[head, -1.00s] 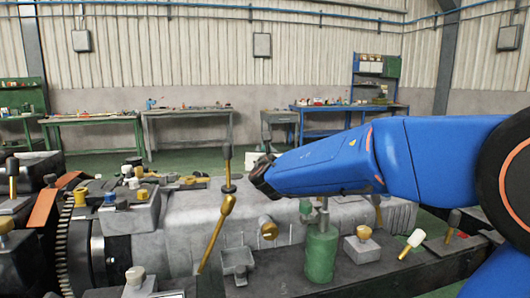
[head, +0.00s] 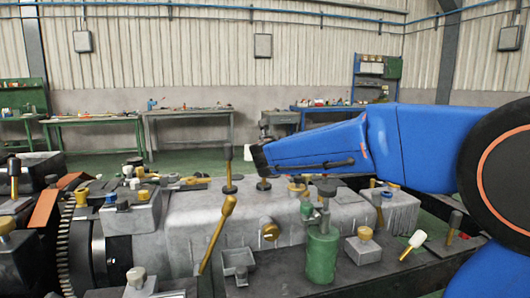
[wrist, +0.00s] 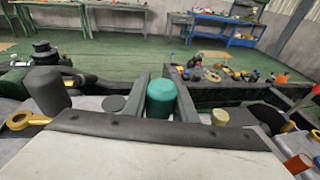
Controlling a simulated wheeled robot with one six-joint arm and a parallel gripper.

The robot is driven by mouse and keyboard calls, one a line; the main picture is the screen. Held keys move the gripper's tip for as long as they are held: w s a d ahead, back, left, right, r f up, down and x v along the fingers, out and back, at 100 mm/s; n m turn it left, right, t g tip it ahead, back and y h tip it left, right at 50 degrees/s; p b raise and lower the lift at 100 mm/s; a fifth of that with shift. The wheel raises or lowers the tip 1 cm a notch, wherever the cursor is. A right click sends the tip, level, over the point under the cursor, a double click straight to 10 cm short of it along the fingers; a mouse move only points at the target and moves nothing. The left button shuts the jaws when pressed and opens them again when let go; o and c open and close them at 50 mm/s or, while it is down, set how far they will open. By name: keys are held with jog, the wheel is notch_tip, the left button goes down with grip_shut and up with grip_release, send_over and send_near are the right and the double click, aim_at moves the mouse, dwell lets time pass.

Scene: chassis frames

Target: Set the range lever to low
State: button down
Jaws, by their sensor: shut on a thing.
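My gripper (head: 258,159) is over the top of the grey gearbox housing (head: 185,220). In the wrist view a lever with a green knob (wrist: 161,99) stands between my two dark fingers, and they are shut on it. In the head view my gripper hides this knob; a short brass stem on a dark round base (head: 264,184) shows just below. A dark-knobbed lever (head: 228,165) stands upright close to the left, and its knob (wrist: 47,91) also shows in the wrist view. No low or high mark is readable.
A long brass lever (head: 216,233) leans in front of the housing. A green cylinder (head: 322,252) stands on the front right, near a brass-knobbed block (head: 363,244) and a white-knobbed lever (head: 412,244). Workbenches (head: 188,115) stand along the far wall.

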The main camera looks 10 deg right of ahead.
jog(key=shift+w+f+n+g+y, duration=0.1)
jog(key=shift+w+f+g, duration=0.25)
jog(key=shift+w+g, duration=0.5)
jog(key=shift+w+f+n+g+y, duration=0.1)
jog(key=shift+w+f+g, duration=0.2)
jog(key=shift+w+g, duration=0.5)
jog(key=shift+w+f+n+g+y, duration=0.1)
jog(key=shift+w+f+g, duration=0.25)
jog(key=shift+w+g, duration=0.45)
jog(key=shift+w, duration=0.1)
jog(key=c, duration=1.5)
grip_release()
jog(key=shift+w+f, duration=0.1)
jog(key=shift+o, duration=0.2)
jog(key=v, duration=1.7)
jog(key=shift+r, duration=0.25)
jog(key=shift+a, duration=0.1)
